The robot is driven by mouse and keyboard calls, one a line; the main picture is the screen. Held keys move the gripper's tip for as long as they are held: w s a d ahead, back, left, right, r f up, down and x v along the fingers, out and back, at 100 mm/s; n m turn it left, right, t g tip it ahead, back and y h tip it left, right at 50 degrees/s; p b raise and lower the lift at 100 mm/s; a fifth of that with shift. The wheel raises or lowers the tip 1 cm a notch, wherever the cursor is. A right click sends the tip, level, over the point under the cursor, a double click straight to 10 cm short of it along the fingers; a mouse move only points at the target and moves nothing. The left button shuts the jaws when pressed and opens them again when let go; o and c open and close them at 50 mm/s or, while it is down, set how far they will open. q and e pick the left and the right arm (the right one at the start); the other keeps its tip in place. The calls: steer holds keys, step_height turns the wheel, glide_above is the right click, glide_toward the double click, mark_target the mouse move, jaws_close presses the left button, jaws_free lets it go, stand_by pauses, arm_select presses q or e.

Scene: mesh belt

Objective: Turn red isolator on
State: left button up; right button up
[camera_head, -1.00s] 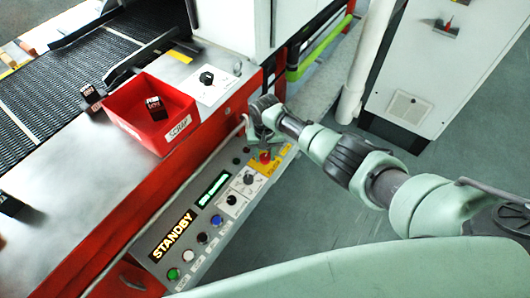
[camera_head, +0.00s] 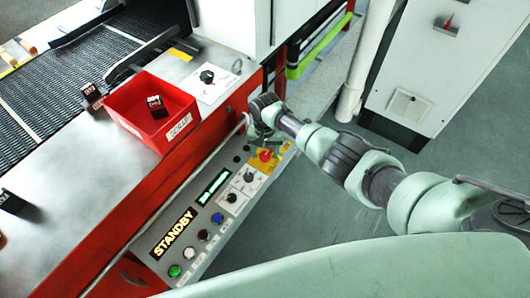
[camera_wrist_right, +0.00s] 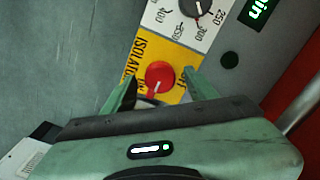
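The red isolator (camera_head: 265,155) is a round red knob on a yellow plate, at the far end of the sloping grey control panel. It also shows in the right wrist view (camera_wrist_right: 160,75), where the plate reads "ISOLATOR" and the knob's pale pointer mark is toward the lower left. My right gripper (camera_wrist_right: 159,88) is open, with one green finger on each side of the knob's near part. Gaps show between fingers and knob; I cannot tell how deep the fingertips reach. In the head view the right gripper (camera_head: 262,136) is just beyond the knob. My left gripper is not in view.
The control panel (camera_head: 185,256) has several buttons, dials and a lit "STANDBY" display. A red scrap bin (camera_head: 128,105) stands beside the mesh belt (camera_head: 50,90). A white cabinet (camera_head: 410,60) with a red-marked switch stands at right. Grey floor is clear in front.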

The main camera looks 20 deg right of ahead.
mark_target(265, 155)
steer(key=shift+r, duration=0.45)
step_height(265, 155, up, 7)
steer(key=shift+f+p, duration=0.1)
steer(key=shift+p, duration=0.5)
